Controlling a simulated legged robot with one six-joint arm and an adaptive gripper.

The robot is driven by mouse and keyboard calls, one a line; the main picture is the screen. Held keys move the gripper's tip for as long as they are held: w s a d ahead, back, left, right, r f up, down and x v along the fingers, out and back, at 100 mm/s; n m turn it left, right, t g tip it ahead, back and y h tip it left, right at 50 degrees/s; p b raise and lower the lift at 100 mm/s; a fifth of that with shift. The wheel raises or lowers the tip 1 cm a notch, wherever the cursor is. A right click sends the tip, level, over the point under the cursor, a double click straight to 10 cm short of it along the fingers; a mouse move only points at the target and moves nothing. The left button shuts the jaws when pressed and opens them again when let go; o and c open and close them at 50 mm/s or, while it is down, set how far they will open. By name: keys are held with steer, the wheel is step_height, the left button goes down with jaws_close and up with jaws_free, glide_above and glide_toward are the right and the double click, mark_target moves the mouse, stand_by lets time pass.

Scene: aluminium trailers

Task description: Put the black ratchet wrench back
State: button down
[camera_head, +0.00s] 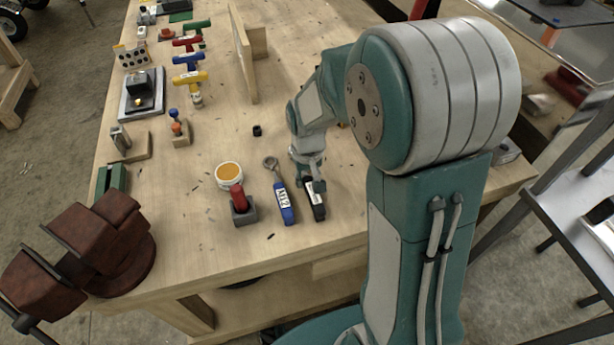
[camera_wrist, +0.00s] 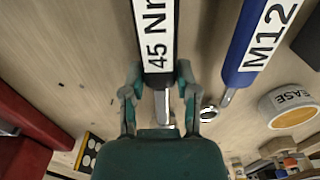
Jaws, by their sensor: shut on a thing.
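The black ratchet wrench (camera_head: 318,207) lies on the wooden workbench near its front edge, just right of the blue M12 wrench (camera_head: 285,204). In the wrist view the black wrench (camera_wrist: 155,78) bears a white "45 Nm" label on its handle. My gripper (camera_head: 312,181) is at the wrench; its two green fingers (camera_wrist: 158,76) are closed on either side of the handle's lower end. The shaft runs down between the fingers, and its head is hidden by my gripper. Whether the wrench touches the bench is hard to tell.
A tub of orange grease (camera_head: 229,175) and a red-handled tool in a grey block (camera_head: 241,205) stand left of the wrenches. A dark red vise (camera_head: 100,240) sits at the front left corner. A small black cylinder (camera_head: 257,130) stands behind.

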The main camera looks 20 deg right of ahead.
mark_target(307, 177)
steer(key=shift+f, duration=0.15)
steer(key=shift+c, duration=1.4)
jaws_free()
step_height(307, 177, up, 12)
steer(key=s+r+t, duration=0.2)
steer(key=s+r, duration=0.1)
steer(key=s, duration=0.5)
steer(key=s+r+t, duration=0.3)
steer(key=s+r, duration=0.1)
steer(key=s, duration=0.5)
steer(key=shift+t, duration=0.3)
